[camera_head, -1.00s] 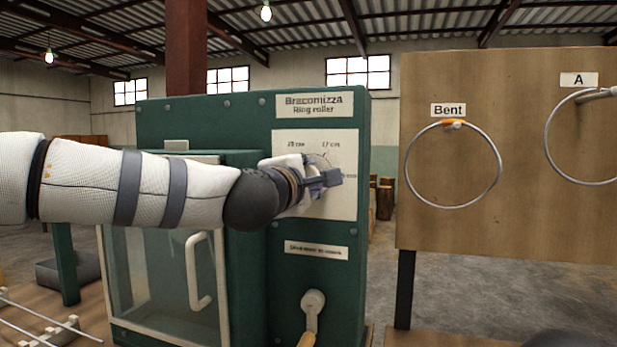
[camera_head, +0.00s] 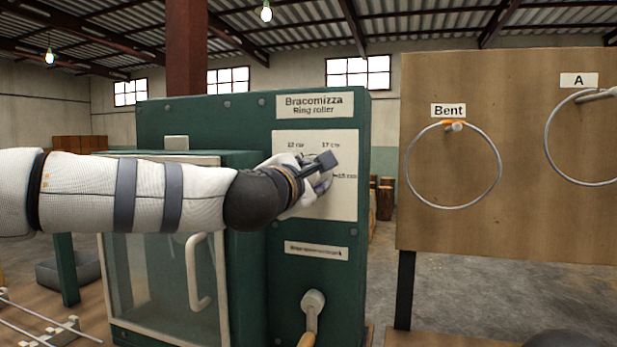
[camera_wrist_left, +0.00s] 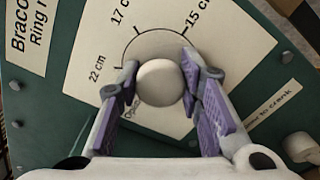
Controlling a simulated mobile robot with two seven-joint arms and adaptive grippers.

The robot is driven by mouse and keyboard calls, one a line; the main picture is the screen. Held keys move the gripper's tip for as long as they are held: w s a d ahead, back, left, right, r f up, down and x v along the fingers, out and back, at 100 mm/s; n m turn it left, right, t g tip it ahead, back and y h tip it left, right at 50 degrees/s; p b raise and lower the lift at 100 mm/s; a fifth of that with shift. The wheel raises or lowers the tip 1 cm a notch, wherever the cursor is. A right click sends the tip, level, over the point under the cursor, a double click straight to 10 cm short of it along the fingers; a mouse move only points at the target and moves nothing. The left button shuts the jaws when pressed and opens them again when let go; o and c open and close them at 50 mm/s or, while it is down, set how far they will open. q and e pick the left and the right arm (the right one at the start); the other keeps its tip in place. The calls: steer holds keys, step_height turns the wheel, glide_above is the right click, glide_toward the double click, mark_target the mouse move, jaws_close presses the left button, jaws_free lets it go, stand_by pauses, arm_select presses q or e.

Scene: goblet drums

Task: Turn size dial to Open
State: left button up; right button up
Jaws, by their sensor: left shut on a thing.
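The size dial (camera_wrist_left: 160,84) is a round cream knob on a white scale plate (camera_head: 346,205) of the green ring roller. My left gripper (camera_wrist_left: 158,72) has its purple-padded fingers on both sides of the knob and is shut on it. Marks for 22 cm, 17 cm and 15 cm show around the dial in the wrist view, and a partly covered "Open" label (camera_wrist_left: 132,110) lies by the left finger. In the head view my left gripper (camera_head: 316,175) hides most of the dial. I cannot tell which mark the dial points to. My right gripper is not in view.
The ring roller (camera_head: 215,115) has a clear door with a white handle (camera_head: 198,270) below my arm, and a crank (camera_head: 312,305) low on its front. To the right stands a wooden board (camera_head: 445,230) with hanging rings, one labelled "Bent" (camera_head: 448,111).

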arm_select(q)
steer(key=o, duration=1.2)
steer(key=v, duration=1.2)
